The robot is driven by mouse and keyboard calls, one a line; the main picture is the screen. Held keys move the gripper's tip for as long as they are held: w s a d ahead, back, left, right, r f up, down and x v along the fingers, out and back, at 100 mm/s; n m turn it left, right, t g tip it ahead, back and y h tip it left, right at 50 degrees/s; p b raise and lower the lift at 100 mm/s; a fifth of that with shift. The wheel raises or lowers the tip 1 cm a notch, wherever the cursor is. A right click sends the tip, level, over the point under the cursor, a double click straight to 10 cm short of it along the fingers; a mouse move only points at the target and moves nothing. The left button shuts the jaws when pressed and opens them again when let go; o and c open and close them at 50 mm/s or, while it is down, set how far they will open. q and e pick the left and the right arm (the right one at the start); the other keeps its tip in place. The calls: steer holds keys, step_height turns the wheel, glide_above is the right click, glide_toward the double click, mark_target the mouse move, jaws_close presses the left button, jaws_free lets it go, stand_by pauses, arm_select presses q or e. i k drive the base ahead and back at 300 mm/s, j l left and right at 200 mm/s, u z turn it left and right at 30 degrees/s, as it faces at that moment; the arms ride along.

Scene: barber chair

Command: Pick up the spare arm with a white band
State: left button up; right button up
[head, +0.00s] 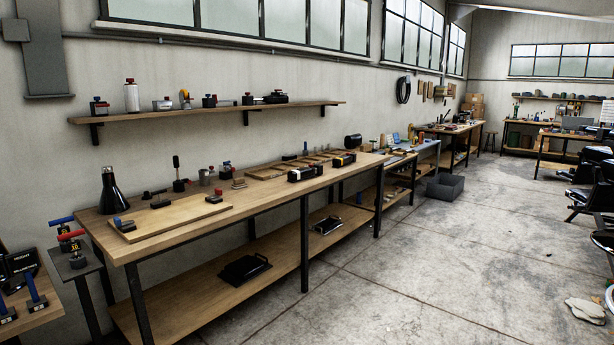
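I cannot make out a spare arm with a white band in the head view; many items on the benches are too small to tell. The nearest long wooden workbench (262,203) runs along the left wall and bears tools and small parts. Dark chairs (592,198), possibly barber chairs, stand at the right edge, partly cut off by the frame. Neither of my grippers shows in this view.
A wall shelf (210,110) hangs above the bench. A small dark stand (75,264) is at the lower left. A grey bin (445,187) sits on the floor by the farther benches. A pale cloth-like thing (586,310) lies at the lower right. The concrete floor between is clear.

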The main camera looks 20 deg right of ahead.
mark_target(304, 174)
steer(key=z, duration=0.15)
steer(key=i+l+z, duration=0.15)
steer(key=i+z, duration=0.15)
steer(key=i, duration=0.3)
steer(key=i+z, duration=0.3)
steer(key=i, duration=0.25)
steer(key=i+l+z, duration=0.25)
steer(key=i, duration=0.35)
steer(key=i+j+z, duration=0.1)
steer(key=i+z, duration=0.2)
steer(key=i, duration=0.3)
steer(key=i+j+z, duration=0.25)
steer(key=i, duration=0.4)
steer(key=i+j+z, duration=0.15)
steer(key=i+z, duration=0.15)
steer(key=i, duration=0.3)
steer(key=i+z, duration=0.15)
steer(key=i, duration=1)
steer(key=i+j+z, duration=0.15)
steer(key=i, duration=1)
steer(key=i+l+u, duration=0.15)
steer(key=i, duration=0.35)
steer(key=i+l+u, duration=0.15)
steer(key=i, duration=0.35)
steer(key=i+l+u, duration=0.15)
steer(key=i+l, duration=0.15)
steer(key=i, duration=0.2)
steer(key=u, duration=3.2)
